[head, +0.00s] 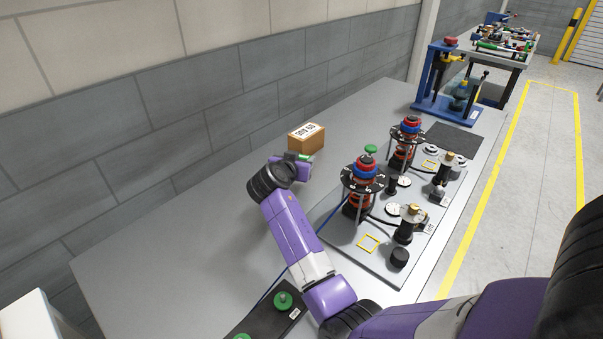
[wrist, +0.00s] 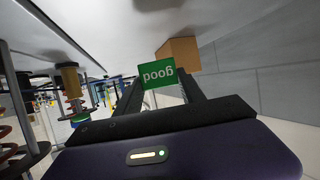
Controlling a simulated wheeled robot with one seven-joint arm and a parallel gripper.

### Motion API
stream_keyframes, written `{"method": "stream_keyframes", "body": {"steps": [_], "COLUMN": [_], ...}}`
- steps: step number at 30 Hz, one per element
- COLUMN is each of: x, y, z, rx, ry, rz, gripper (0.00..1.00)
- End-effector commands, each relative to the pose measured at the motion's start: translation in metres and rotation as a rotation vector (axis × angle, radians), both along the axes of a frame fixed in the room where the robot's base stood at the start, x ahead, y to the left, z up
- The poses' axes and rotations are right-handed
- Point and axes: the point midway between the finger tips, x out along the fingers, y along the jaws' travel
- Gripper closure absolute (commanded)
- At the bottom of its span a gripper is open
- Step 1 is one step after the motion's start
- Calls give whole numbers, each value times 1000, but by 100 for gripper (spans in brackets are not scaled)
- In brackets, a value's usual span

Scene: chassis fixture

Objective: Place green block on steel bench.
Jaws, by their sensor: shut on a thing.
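The green block (wrist: 157,76) sits between the fingertips of my gripper (wrist: 158,88) in the wrist view, its "good" label upside down. In the head view only a small green part of the block (head: 305,157) shows at the tip of my gripper (head: 302,159). My gripper is shut on the block, over the back part of the grey bench (head: 165,255), just in front of a cardboard box. The gap between block and bench cannot be told. The bench surface (wrist: 85,30) fills the top of the upside-down wrist view.
The labelled cardboard box (head: 307,140) stands close behind my gripper, near the wall. A fixture plate (head: 335,225) with red-and-blue towers and gauges lies to the right. A blue press (head: 440,85) stands at the far end. The bench's left part is clear.

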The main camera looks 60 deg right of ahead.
Motion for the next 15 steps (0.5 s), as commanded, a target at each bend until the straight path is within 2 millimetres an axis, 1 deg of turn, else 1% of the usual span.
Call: {"method": "stream_keyframes", "body": {"steps": [1,5,12,15], "x": [0,0,0,0], "y": [0,0,0,0], "z": [-6,-14,-46,-53], "rx": [0,0,1,0], "ry": [1,0,2,1], "rz": [0,0,1,0], "gripper": [92,92,92,92]}}
